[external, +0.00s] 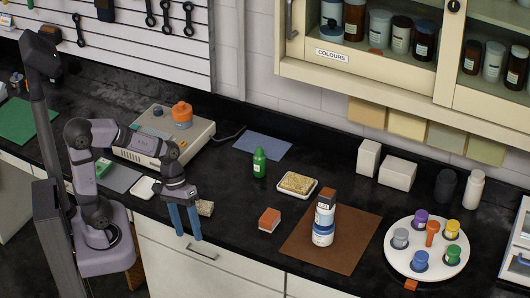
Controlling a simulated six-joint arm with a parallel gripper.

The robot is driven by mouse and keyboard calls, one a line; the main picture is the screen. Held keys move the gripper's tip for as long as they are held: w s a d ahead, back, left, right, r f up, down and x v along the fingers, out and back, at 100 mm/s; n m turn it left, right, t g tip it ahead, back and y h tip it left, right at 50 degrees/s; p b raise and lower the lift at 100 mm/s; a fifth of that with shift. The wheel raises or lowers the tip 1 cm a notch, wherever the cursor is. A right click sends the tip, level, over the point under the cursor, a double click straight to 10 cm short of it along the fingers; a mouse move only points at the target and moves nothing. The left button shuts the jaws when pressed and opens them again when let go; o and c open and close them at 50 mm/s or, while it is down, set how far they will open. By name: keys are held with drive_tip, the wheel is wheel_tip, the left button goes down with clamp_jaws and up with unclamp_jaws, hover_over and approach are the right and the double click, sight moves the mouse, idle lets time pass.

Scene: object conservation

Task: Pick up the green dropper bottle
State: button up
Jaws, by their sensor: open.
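The green dropper bottle (259,163) stands upright on the black counter, right of the grey machine and just in front of a flat blue sheet. My gripper (188,236) hangs at the counter's front edge, to the left of the bottle and nearer the camera. Its two blue fingers point down, apart, with nothing seen between them. The bottle is in full view and nothing touches it.
A white tray with a sponge (297,185) stands right of the bottle. A small beige block (205,208) lies beside my gripper.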

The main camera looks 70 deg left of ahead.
drive_tip(key=w+f+n+t+h+b, duration=0.1)
drive_tip(key=w+n+t+h+b, duration=0.3)
drive_tip(key=w+n, duration=0.55)
drive_tip(key=w+a+r+n+t+y+b, duration=0.1)
drive_tip(key=w+a+n+t+b, duration=0.5)
drive_tip(key=w+a, duration=0.45)
drive_tip(key=n+t+y+b, duration=0.4)
drive_tip(key=n+t+y, duration=0.25)
drive_tip(key=n, duration=0.65)
approach(260, 159)
drive_tip(key=w+r, duration=0.3)
drive_tip(key=shift+t+y, duration=0.25)
drive_tip(key=shift+t, duration=0.1)
drive_tip(key=f, duration=0.1)
drive_tip(key=a+f, duration=0.1)
drive_tip(key=f, duration=0.3)
drive_tip(key=shift+w+a+f, duration=0.1)
drive_tip(key=shift+a, duration=0.2)
drive_tip(key=shift+w+d+f+p, duration=0.1)
drive_tip(key=shift+w+p, duration=1.05)
drive_tip(key=shift+w, duration=2.55)
drive_tip(key=c, duration=1.2)
